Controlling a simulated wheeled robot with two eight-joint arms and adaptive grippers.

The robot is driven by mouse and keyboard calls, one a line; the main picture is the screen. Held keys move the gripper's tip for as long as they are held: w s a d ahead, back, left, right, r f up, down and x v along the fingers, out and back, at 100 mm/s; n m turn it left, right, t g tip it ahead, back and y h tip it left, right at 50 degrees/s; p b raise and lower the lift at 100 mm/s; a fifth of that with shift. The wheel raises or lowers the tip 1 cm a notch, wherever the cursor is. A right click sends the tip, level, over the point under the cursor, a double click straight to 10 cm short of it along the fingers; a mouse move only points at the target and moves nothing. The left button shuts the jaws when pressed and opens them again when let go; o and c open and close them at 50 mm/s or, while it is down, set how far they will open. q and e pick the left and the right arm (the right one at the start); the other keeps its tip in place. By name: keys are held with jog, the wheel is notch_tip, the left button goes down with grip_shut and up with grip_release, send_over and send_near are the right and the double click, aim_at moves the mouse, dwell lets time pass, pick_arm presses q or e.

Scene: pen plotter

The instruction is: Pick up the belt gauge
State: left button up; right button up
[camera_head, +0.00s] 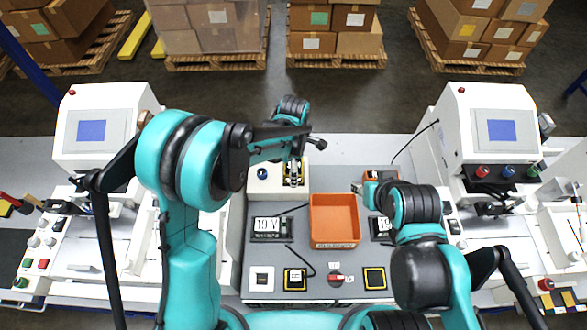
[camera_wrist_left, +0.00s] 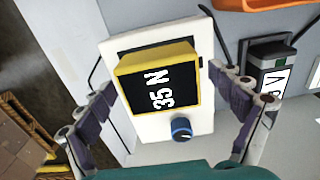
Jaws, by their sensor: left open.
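The belt gauge (camera_wrist_left: 158,83) is a yellow-edged box with a black face reading "35 N". In the left wrist view it sits on a white base plate (camera_wrist_left: 203,122) with a blue knob (camera_wrist_left: 181,129). My left gripper (camera_wrist_left: 162,84) is open, with one finger on each side of the gauge, and holds nothing. In the head view my left gripper (camera_head: 293,180) points down over the white base (camera_head: 263,187) and largely hides the gauge. My right gripper (camera_head: 364,188) is to the right, beyond the orange tray; its fingers are too small to read.
An orange tray (camera_head: 334,242) stands at the middle of the grey bench. Two displays, one left (camera_head: 270,229) and one right (camera_head: 380,228), flank it. Buttons and a red switch (camera_head: 336,280) line the front. White machines stand at both sides. A dark meter (camera_wrist_left: 268,62) is near the right finger.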

pick_arm(q)
jog(key=shift+f, duration=0.1)
jog(key=shift+c, duration=0.4)
jog(key=c, duration=1.4)
